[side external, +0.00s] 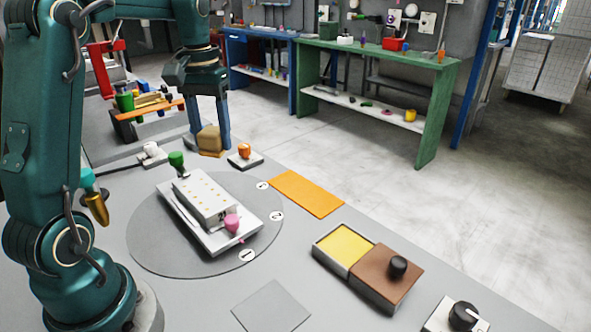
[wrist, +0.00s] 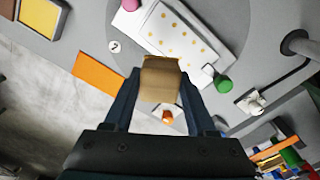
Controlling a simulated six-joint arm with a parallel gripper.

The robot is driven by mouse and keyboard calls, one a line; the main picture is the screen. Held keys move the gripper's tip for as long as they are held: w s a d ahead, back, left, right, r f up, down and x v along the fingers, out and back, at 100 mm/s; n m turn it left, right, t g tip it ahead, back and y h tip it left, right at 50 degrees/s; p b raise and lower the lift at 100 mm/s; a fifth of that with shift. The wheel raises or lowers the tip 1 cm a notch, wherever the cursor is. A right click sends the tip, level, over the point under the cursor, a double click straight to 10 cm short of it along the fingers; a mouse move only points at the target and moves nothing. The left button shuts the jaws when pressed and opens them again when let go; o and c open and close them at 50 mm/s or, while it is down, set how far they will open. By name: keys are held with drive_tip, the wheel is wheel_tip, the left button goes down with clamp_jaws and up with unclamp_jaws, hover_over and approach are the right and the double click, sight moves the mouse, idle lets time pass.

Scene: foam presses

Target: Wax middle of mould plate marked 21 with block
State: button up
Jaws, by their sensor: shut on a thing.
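My gripper (side external: 210,146) is shut on a tan block (side external: 209,139) and holds it beyond the far end of the mould plate. The block (wrist: 160,80) also shows between the fingers in the wrist view. The white mould plate (side external: 203,198) with rows of yellow dots sits on a paler base on a grey round table. A dark mark is on its near end, too small to read surely.
An open box of yellow material (side external: 345,246) with a brown lid and black knob (side external: 398,266) stands at right. An orange mat (side external: 307,193) lies between. An orange knob on a small base (side external: 244,152) stands beside the block. A black dial (side external: 463,316) is at the near edge.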

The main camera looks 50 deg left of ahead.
sight(196, 186)
drive_tip(key=s+a+f+n, duration=0.1)
drive_tip(key=s+a+n, duration=0.2)
drive_tip(key=a, duration=0.2)
drive_tip(key=shift+s+a+f, duration=0.1)
drive_tip(key=shift+s+f, duration=0.05)
drive_tip(key=shift+f, duration=3.65)
drive_tip(key=shift+d+f, duration=0.2)
drive_tip(key=shift+f, duration=0.05)
drive_tip(key=shift+d, duration=0.4)
drive_tip(key=shift+c, duration=0.7)
drive_tip(key=shift+d, duration=3)
drive_tip(key=shift+a+f, duration=0.1)
drive_tip(key=shift+a, duration=3.45)
drive_tip(key=shift+d, duration=3.55)
drive_tip(key=shift+a, duration=3.7)
wheel_tip(196, 186, up, 8)
drive_tip(key=shift+m, duration=0.3)
